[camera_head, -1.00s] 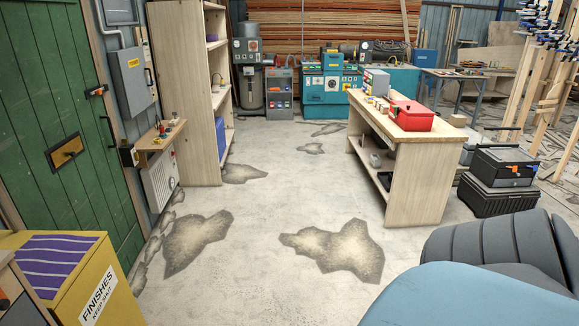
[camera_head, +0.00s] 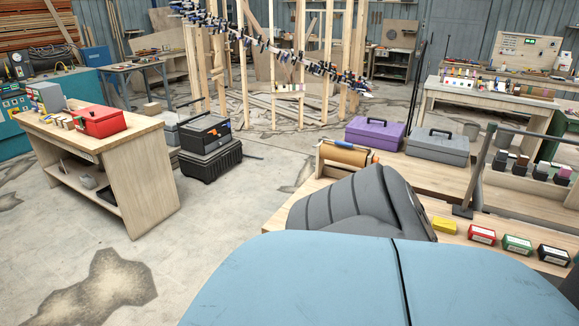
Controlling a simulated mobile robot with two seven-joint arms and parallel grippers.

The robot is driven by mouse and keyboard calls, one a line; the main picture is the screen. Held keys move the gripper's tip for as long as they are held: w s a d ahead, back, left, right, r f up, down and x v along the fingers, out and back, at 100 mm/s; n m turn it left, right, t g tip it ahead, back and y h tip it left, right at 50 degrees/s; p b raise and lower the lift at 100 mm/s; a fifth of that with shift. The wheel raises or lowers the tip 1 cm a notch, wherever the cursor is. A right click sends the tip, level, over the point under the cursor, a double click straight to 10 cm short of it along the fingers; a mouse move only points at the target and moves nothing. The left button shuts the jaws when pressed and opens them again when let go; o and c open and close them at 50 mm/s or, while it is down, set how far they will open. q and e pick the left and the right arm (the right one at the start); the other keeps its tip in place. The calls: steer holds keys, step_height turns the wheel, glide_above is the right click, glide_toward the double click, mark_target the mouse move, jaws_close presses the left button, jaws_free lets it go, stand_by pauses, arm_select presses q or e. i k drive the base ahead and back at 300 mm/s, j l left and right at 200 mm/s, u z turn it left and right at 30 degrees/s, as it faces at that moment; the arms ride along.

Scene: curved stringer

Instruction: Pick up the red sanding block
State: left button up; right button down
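A small red block (camera_head: 481,234) with a pale label lies on the near wooden bench (camera_head: 447,236) at the lower right. It is between a yellow piece (camera_head: 444,226) and a green labelled block (camera_head: 517,244). A black labelled block (camera_head: 553,254) lies at the right end of this row. I cannot tell from its look alone whether the red one is the sanding block. Neither of my grippers is in view.
A purple toolbox (camera_head: 375,134) and a grey toolbox (camera_head: 438,147) stand behind the row. A grey post (camera_head: 478,170) rises beside the red block. A red case (camera_head: 100,122) sits on the left workbench (camera_head: 150,139).

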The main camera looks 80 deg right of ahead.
mark_target(486, 236)
steer(key=z, duration=3.95)
steer(key=i+j, duration=0.25)
steer(key=i, duration=0.2)
steer(key=i+j, duration=0.25)
steer(key=i, duration=0.25)
steer(key=i+z, duration=0.15)
steer(key=z, duration=0.25)
steer(key=i+j+z, duration=0.1)
steer(key=z, duration=0.35)
steer(key=i+j+z, duration=0.1)
steer(key=z, duration=0.3)
steer(key=i+z, duration=0.15)
steer(key=i, duration=0.3)
